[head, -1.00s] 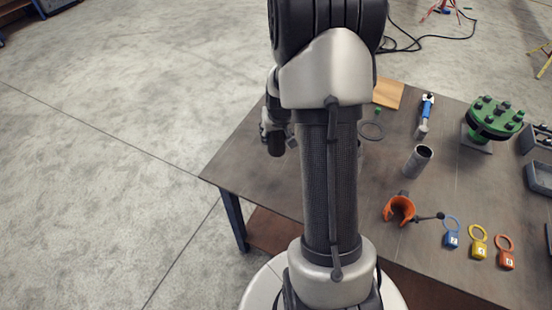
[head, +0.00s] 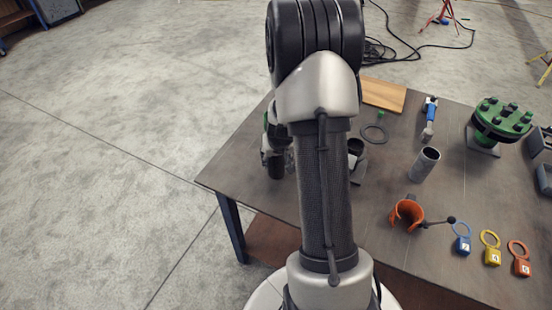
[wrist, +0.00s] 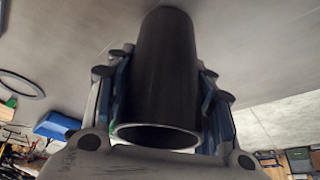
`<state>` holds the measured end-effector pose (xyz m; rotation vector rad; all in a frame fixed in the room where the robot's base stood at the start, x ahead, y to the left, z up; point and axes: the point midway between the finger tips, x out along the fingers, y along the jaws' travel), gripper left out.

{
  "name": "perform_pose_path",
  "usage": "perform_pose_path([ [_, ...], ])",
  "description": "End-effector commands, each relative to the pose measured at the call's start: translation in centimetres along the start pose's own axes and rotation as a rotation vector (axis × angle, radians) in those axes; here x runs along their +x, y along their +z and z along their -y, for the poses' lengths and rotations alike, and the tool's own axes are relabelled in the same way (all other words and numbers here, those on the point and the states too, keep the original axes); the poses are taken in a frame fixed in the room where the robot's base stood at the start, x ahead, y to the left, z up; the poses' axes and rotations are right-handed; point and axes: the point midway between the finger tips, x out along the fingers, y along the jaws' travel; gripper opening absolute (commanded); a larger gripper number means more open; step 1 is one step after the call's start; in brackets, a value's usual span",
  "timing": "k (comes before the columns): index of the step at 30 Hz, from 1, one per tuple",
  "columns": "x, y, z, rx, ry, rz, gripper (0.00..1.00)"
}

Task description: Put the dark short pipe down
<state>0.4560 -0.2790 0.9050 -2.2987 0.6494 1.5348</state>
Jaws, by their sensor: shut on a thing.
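In the wrist view my gripper (wrist: 163,88) is shut on the dark short pipe (wrist: 166,50), with one blue-backed finger on each side. The pipe's open near end shows as a paler ring, and its far end points to the grey tabletop. Whether that end touches the table cannot be told. In the head view my arm hides most of the gripper and the held pipe, above the left part of the table (head: 250,160). A dark round-topped thing (head: 356,147) shows just right of my arm, partly hidden; I cannot tell whether it is the held pipe.
A grey pipe (head: 425,163) stands right of my arm.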

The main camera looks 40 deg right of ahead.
Motion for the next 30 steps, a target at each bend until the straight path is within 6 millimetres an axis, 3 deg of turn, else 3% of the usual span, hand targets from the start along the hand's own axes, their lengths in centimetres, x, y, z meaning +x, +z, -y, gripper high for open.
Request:
perform_pose_path([
  [4, 0.4, 0.1, 0.0, 0.0, 0.0, -0.002, 0.13],
  [5, 0.3, 0.2, 0.0, 0.0, 0.0, 0.0, 0.5],
  [13, 0.3, 0.1, 0.0, 0.0, 0.0, 0.001, 0.68],
  [25, -0.1, 0.0, 0.0, 0.0, 0.0, 0.001, 0.68],
  [30, -2.8, -0.2, 0.0, 0.0, 0.0, -0.002, 0.68],
])
